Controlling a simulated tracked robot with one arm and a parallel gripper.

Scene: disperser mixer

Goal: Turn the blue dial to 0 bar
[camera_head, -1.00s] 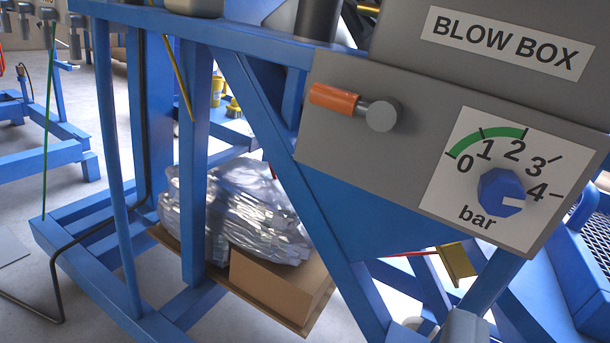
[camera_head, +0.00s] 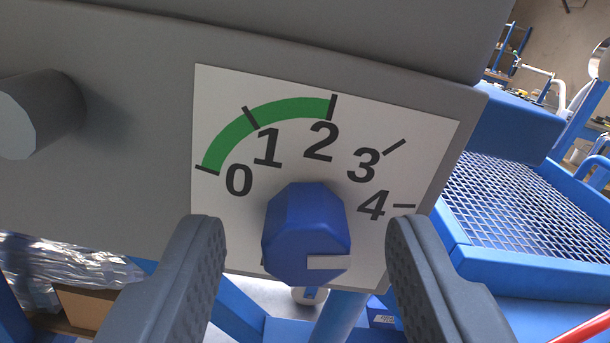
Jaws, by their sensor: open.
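The blue dial (camera_head: 305,228) is a faceted knob on a white scale plate (camera_head: 425,150) marked 0 to 4, with a green arc from 0 to 2. Its white pointer mark (camera_head: 328,262) lies at the lower right of the knob face and points right, near or a little past the 4 side. My gripper (camera_head: 306,240) is open, one finger to the left of the dial and one to the right, with gaps on both sides. The fingers do not appear to touch the dial. The "bar" label is hidden behind the dial.
A grey cylindrical knob (camera_head: 35,113) sticks out of the grey box (camera_head: 130,160) at left. A blue tray with metal mesh (camera_head: 530,200) is at right. A cardboard box (camera_head: 85,305) and silvery wrapped material (camera_head: 35,265) lie below at left.

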